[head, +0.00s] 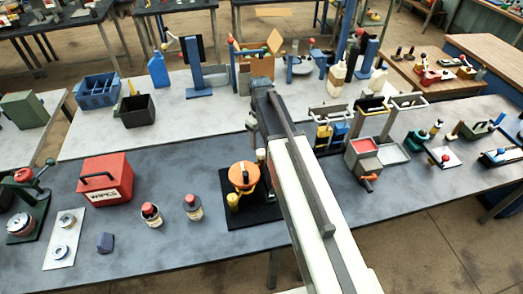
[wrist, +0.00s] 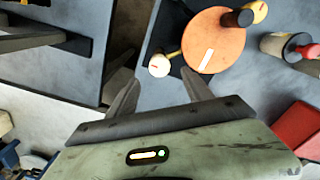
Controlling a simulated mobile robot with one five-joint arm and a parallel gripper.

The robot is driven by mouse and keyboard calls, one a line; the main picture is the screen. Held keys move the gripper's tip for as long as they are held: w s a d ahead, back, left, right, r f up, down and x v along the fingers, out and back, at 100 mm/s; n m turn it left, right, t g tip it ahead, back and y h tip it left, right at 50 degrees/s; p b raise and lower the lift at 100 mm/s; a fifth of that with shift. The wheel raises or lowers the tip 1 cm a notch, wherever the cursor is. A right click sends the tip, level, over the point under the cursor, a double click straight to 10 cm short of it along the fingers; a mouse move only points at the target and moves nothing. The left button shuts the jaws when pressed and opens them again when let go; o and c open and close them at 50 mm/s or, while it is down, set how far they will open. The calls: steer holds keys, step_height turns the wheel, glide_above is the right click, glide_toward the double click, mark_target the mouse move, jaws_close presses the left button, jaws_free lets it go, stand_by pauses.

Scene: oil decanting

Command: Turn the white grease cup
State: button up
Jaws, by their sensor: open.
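The white grease cup (wrist: 158,66) shows its round pale top with a small red mark in the wrist view. It stands beside the orange disc (wrist: 214,40), near the edge of the black base plate. In the head view the white cup (head: 261,156) is a small pale shape at the back right of the disc (head: 243,175), close to my arm. My gripper (wrist: 156,74) is open, and the cup appears between its two fingertips in the picture. I cannot tell how far the tips are above it. No contact is visible.
A yellow cup (head: 233,201) stands at the disc's near side, and a black knob (wrist: 238,18) rises from the disc. Two red-capped bottles (head: 151,213) (head: 193,206) and a red wipes box (head: 105,180) are to the left on the grey table. Bare tabletop lies between them.

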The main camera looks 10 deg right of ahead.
mark_target(261, 151)
step_height(261, 151, down, 7)
steer(key=b, duration=0.6)
steer(key=shift+d+r, duration=0.1)
jaws_close()
